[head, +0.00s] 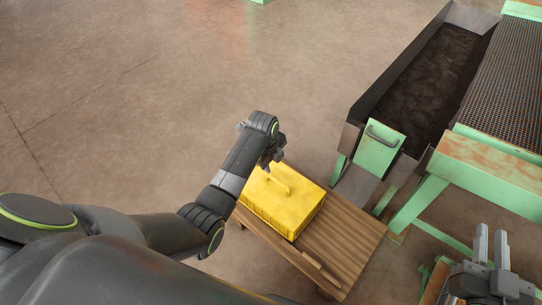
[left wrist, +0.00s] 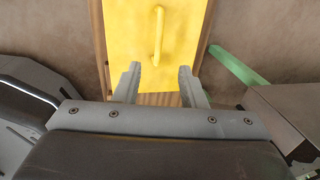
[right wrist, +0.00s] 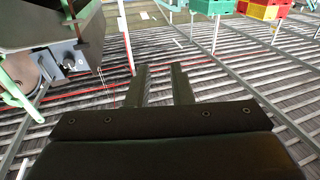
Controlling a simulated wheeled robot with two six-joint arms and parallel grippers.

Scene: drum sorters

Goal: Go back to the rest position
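My left gripper (head: 272,158) hangs above the far left side of a yellow box (head: 290,205) with a handle on its lid. In the left wrist view, the left gripper's fingers (left wrist: 158,80) are apart with nothing between them, and the yellow box (left wrist: 130,45) and its handle (left wrist: 158,38) lie beyond the fingertips. My right gripper (head: 490,245) is at the lower right of the head view. In the right wrist view, its two fingers (right wrist: 160,75) are apart and empty, above a slatted floor.
The box stands on a wooden slatted table (head: 345,240). A dark soil-filled trough (head: 430,85) with a green handled gate (head: 378,148) and a green-framed sorter (head: 490,175) stand to the right. Open floor (head: 120,100) lies left. Crates (right wrist: 210,6) stand far off in the right wrist view.

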